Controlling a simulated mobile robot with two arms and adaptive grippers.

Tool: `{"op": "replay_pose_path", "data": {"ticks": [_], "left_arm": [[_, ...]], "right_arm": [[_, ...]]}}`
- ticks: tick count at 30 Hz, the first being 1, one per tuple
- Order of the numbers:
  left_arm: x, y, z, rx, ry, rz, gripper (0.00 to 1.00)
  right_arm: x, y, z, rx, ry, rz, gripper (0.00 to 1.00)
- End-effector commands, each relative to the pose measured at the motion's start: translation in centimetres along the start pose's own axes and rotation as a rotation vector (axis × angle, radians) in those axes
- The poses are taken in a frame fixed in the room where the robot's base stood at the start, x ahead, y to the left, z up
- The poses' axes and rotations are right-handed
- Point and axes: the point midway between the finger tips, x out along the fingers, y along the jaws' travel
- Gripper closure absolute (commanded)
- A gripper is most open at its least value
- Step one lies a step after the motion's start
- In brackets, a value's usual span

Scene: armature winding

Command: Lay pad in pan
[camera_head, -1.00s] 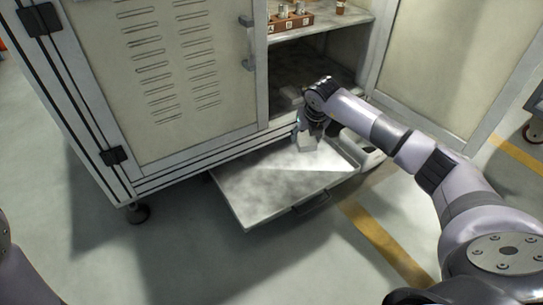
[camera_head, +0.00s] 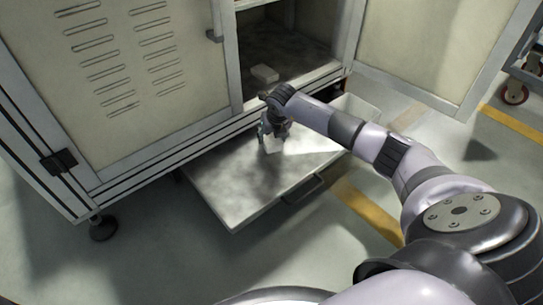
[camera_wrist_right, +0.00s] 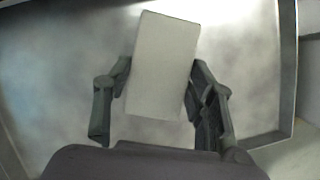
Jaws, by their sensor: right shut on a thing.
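The pan (camera_head: 220,195) is the wide, shallow metal tray pulled out from under the cabinet, with a handle on its front edge. My right gripper (camera_head: 271,138) is over the pan, toward its cabinet side. It is shut on a pale rectangular pad (camera_head: 274,147). In the right wrist view, the pad (camera_wrist_right: 163,65) lies between the two dark fingers (camera_wrist_right: 160,88), slightly tilted, with the pan floor (camera_wrist_right: 55,80) behind it. I cannot tell whether the pad touches the pan floor. My left gripper is out of view.
A similar pale block (camera_head: 265,73) lies on the cabinet's lower shelf (camera_head: 290,60). The open cabinet door (camera_head: 430,50) stands to the right, and a wheeled cart (camera_head: 520,85) is beyond it. The front and left of the pan are bare.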

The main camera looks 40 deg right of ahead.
Motion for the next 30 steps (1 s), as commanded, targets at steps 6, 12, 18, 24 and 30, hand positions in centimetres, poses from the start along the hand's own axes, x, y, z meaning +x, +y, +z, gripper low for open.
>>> {"op": "replay_pose_path", "data": {"ticks": [6,12,18,24,30], "left_arm": [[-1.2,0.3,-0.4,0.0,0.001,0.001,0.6],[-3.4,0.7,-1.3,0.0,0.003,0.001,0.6],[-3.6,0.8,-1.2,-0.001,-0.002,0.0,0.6],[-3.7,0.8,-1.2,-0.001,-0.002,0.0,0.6],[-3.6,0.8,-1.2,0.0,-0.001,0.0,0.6]], "right_arm": [[1.6,0.0,-0.6,0.0,-0.001,0.001,0.71],[4.6,0.1,-1.9,0.001,0.0,0.002,0.71],[5.0,0.0,-2.0,0.001,-0.001,0.002,0.71],[5.1,0.0,-2.1,0.001,0.0,0.001,0.71],[5.2,0.0,-2.2,0.0,0.0,0.001,0.39]]}}
